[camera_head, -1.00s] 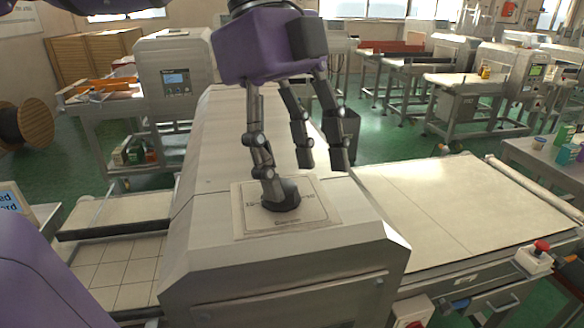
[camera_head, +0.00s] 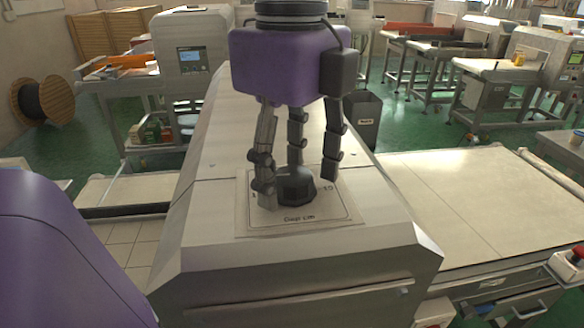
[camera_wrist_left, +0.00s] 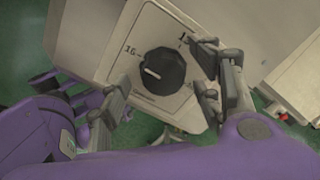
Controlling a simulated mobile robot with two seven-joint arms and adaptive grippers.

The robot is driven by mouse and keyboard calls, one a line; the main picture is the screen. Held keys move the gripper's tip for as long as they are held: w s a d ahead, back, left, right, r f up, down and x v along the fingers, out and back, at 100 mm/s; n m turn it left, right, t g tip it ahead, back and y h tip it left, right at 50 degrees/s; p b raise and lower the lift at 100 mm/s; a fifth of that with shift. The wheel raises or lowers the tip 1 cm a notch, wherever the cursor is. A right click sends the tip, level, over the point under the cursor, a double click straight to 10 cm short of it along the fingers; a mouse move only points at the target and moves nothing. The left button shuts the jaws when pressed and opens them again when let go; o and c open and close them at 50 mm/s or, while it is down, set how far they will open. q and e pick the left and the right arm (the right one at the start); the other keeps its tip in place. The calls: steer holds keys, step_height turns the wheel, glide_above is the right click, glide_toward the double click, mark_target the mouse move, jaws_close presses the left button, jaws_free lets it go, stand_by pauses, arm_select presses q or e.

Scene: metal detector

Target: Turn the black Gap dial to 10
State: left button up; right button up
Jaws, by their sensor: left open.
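The black Gap dial (camera_head: 297,187) is a faceted knob on a pale label plate (camera_head: 300,224) on top of the grey metal detector housing. In the left wrist view the dial (camera_wrist_left: 165,68) shows a white pointer mark at its left side; printed "16" is at its upper left, and other numbers are partly hidden by fingers. My left gripper (camera_head: 297,180), purple with three dark fingers, points down over the dial. One finger is left of the dial, one right, one behind. The gripper (camera_wrist_left: 165,82) is open; contact with the dial is unclear. My right gripper is not in view.
The housing's sloped front (camera_head: 300,275) lies below the plate. A pale conveyor belt (camera_head: 480,200) extends right, with a red button (camera_head: 578,256) at its edge. A grey bin (camera_head: 363,118) and other machines stand behind.

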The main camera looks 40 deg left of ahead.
arm_select(q)
steer(key=shift+c, duration=0.4)
steer(key=c, duration=1)
steer(key=shift+c, duration=0.2)
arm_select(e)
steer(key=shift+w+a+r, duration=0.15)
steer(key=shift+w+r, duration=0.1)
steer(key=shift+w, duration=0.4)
